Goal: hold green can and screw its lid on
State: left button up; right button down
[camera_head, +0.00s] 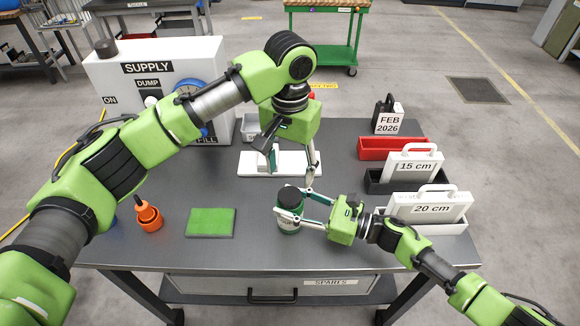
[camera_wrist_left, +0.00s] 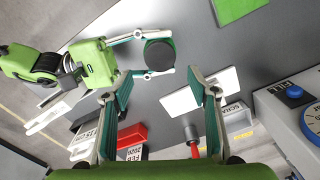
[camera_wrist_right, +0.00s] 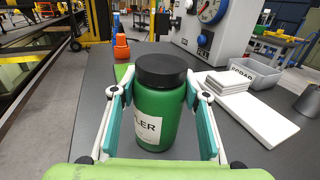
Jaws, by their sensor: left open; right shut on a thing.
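The green can (camera_wrist_right: 158,112) stands upright on the table with a white label facing my right gripper. Its black lid (camera_wrist_right: 162,70) sits level on top; whether it is screwed tight cannot be told. The can also shows in the head view (camera_head: 289,223), and the lid is seen from above in the left wrist view (camera_wrist_left: 160,55). My right gripper (camera_head: 290,205) is shut on the can's sides, coming from the right. My left gripper (camera_head: 293,172) is open and empty, pointing down above and just behind the can.
A white board (camera_head: 255,163) lies behind the can. A green mat (camera_head: 211,222) and an orange bottle (camera_head: 149,216) are on the left. The supply box (camera_head: 160,85) stands back left.

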aim_at(290, 195)
pick_arm(q)
jog(key=shift+n, duration=0.3)
jog(key=shift+f, duration=0.1)
jog(key=shift+f, duration=3.9)
jog(key=c, duration=1.1)
jog(key=m, duration=0.5)
jog(key=o, duration=1.2)
jog(key=shift+r, duration=0.1)
